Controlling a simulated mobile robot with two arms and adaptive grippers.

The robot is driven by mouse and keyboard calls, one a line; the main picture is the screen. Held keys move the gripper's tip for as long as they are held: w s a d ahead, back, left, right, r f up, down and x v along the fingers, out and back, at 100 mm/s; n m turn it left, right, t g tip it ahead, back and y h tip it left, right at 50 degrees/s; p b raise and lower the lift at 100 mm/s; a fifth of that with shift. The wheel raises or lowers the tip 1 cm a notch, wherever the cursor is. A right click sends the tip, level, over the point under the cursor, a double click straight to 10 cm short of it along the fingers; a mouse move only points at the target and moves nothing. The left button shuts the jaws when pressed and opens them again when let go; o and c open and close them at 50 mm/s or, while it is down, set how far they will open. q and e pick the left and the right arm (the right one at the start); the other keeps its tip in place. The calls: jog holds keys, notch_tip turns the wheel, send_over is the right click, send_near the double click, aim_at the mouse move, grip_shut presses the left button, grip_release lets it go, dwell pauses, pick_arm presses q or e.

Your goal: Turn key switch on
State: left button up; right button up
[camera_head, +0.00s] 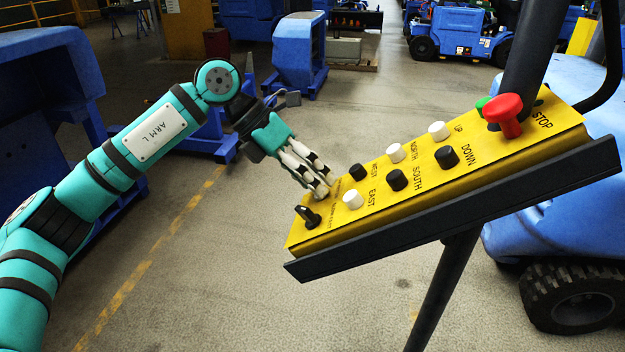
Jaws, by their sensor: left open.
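The black key switch (307,216) sits at the lower left end of the yellow control panel (340,233). My left gripper (325,188) comes in from the left with its fingertips over the panel's left end, up and to the right of the key switch. Its fingers are open with a small gap and hold nothing. The fingertips look close to the panel face, but I cannot tell whether they touch it. They cover part of the lettering near the switch. My right gripper is not in the picture.
Several black and white buttons (396,180) and a red STOP button (503,115) stand up from the panel. A dark post (447,285) carries it. Blue vehicles (560,170) stand to the right and behind. Open floor lies left of the panel.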

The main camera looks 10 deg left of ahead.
pick_arm(q)
jog(key=v, duration=1.1)
